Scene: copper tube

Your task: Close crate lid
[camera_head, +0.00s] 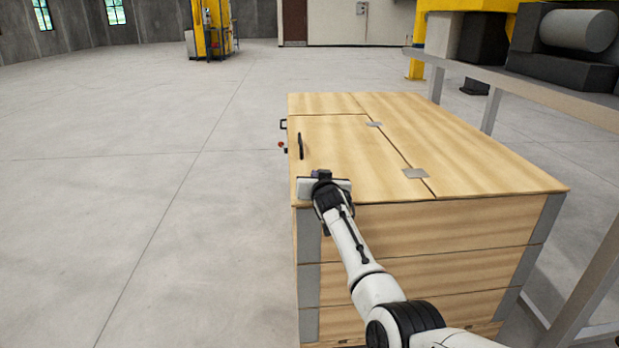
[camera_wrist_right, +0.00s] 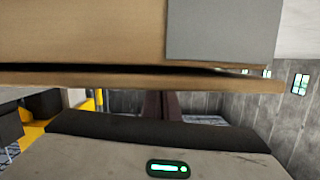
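The wooden crate (camera_head: 430,235) stands right of centre with grey metal corner strips. Its hinged lid panel (camera_head: 350,155) lies flat or nearly flat on top, with a black handle (camera_head: 300,146) near its left edge. Two metal hinges (camera_head: 416,173) join it to the fixed top panel. My right gripper (camera_head: 323,184) is at the lid's near-left corner; I cannot tell if it touches. In the right wrist view a narrow dark gap runs between the crate wall (camera_wrist_right: 80,30) and the lid edge (camera_wrist_right: 130,82). My left gripper is not in view.
A metal-framed table (camera_head: 530,88) with grey and black equipment stands close at the crate's right. The concrete floor (camera_head: 130,200) to the left is clear. A yellow machine (camera_head: 208,30) stands far back.

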